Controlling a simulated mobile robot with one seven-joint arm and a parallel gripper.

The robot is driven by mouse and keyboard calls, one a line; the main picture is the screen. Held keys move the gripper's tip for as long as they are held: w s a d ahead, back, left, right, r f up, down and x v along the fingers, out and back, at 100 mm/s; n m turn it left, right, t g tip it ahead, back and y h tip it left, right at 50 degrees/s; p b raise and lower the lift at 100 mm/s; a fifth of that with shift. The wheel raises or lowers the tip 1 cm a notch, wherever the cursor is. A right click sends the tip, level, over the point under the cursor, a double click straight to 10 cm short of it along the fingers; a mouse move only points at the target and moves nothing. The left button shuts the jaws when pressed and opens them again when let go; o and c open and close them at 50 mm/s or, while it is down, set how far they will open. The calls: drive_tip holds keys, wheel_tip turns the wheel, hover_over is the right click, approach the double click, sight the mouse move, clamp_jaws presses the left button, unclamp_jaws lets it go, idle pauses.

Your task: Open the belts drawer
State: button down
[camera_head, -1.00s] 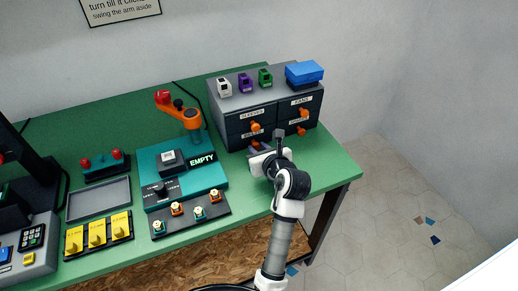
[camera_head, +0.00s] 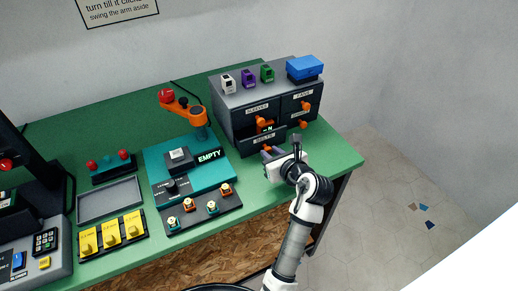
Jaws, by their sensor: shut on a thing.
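The belts drawer (camera_head: 257,141) is the lower left drawer of the dark grey cabinet (camera_head: 234,109) and bears a BELTS label. It stands partly out of the cabinet, its front ahead of the drawer above. My gripper (camera_head: 269,151) is at the front of this drawer and is shut on its orange handle.
The sleeves (camera_head: 251,116) and fans (camera_head: 297,101) drawers look shut, with orange handles. A blue box (camera_head: 304,67) and several small cartridges stand on top. A teal station (camera_head: 184,164) with an orange arm is to the left. The green table's (camera_head: 333,150) right corner is bare.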

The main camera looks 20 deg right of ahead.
drive_tip(key=s+p, duration=0.1)
drive_tip(key=s, duration=0.6)
drive_tip(key=shift+s+d, duration=0.15)
drive_tip(key=c, duration=1.2)
unclamp_jaws()
drive_tip(key=b+v, duration=0.2)
drive_tip(key=v, duration=1.1)
drive_tip(key=shift+s, duration=0.35)
drive_tip(key=shift+r, duration=0.1)
